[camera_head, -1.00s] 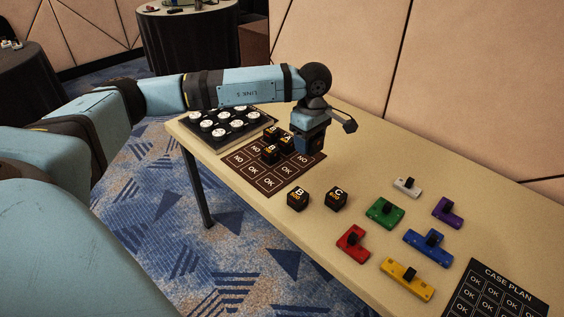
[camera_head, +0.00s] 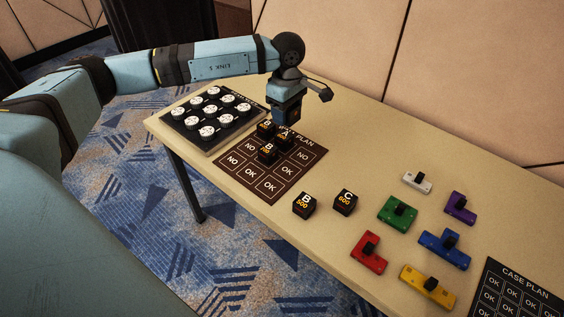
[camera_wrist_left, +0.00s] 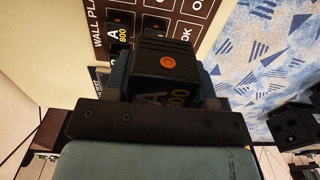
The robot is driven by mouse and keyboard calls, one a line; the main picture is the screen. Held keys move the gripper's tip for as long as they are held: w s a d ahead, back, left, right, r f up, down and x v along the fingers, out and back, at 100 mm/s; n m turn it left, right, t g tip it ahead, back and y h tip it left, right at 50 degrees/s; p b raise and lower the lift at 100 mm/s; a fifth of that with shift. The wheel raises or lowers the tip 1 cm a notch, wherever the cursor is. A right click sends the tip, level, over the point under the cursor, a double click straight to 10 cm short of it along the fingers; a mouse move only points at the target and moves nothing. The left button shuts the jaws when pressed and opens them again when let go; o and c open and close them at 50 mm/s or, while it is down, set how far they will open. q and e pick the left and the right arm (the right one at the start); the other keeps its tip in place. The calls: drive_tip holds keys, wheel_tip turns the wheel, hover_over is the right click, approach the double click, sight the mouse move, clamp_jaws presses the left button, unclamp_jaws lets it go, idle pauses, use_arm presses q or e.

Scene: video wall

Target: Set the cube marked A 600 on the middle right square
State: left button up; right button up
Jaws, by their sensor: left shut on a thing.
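My left gripper (camera_head: 286,114) is shut on a dark cube with an orange dot (camera_wrist_left: 166,62). In the left wrist view its lettered face shows an A and partly hidden digits ending in 00. In the head view the gripper hangs by the back edge of the brown wall plan mat (camera_head: 272,199), which has OK and NO squares; its exact height is unclear. Three black cubes sit on the mat: an A cube (camera_head: 284,138), reading A 800 in the left wrist view (camera_wrist_left: 119,38), a B cube (camera_head: 267,153) and another partly hidden cube (camera_head: 265,130). My right gripper is not in view.
Cubes B 500 (camera_head: 304,204) and C 600 (camera_head: 345,202) stand on the table in front of the mat. A tray (camera_head: 205,147) of white pucks lies to the left. Several coloured pieces with black knobs, such as a red one (camera_head: 368,254), and a case plan mat (camera_head: 515,292) lie to the right.

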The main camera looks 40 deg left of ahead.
use_arm(q)
hover_over(286, 170)
wheel_tip(286, 170, down, 15)
drive_tip(key=shift+r, duration=0.15)
drive_tip(key=shift+f+b, duration=0.35)
drive_tip(key=shift+f, duration=2.1)
drive_tip(key=shift+f, duration=0.25)
drive_tip(key=o, duration=0.9)
drive_tip(key=shift+r, duration=0.1)
drive_tip(key=shift+o, duration=0.2)
drive_tip(key=shift+r, duration=0.1)
